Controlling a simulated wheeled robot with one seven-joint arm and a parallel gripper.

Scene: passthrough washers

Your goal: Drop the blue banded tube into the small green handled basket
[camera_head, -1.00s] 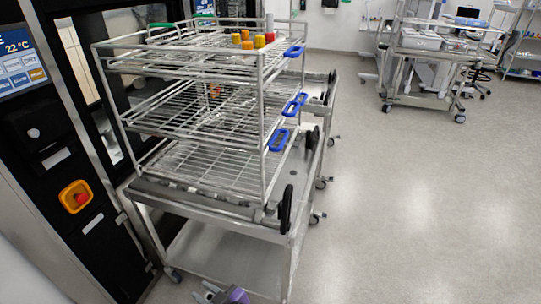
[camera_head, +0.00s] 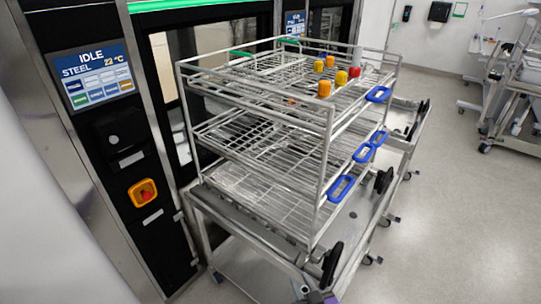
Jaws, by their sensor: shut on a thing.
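Only a small grey and purple part of my gripper (camera_head: 312,294) shows at the bottom edge, low in front of the cart. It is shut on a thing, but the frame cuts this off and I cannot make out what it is. I see no blue banded tube. Green handle bars show at the left (camera_head: 241,54) and far end (camera_head: 289,40) of the top wire level. They look like parts of small wire baskets there, but I cannot tell the baskets' outlines clearly. My gripper is well below and in front of them.
A tiered wire rack (camera_head: 325,150) with blue handles (camera_head: 341,188) stands on a steel cart (camera_head: 232,226). Orange, yellow and red-topped pieces (camera_head: 324,88) stand on its top level. A washer panel (camera_head: 92,75) reads IDLE at left. The floor (camera_head: 460,220) at right is clear.

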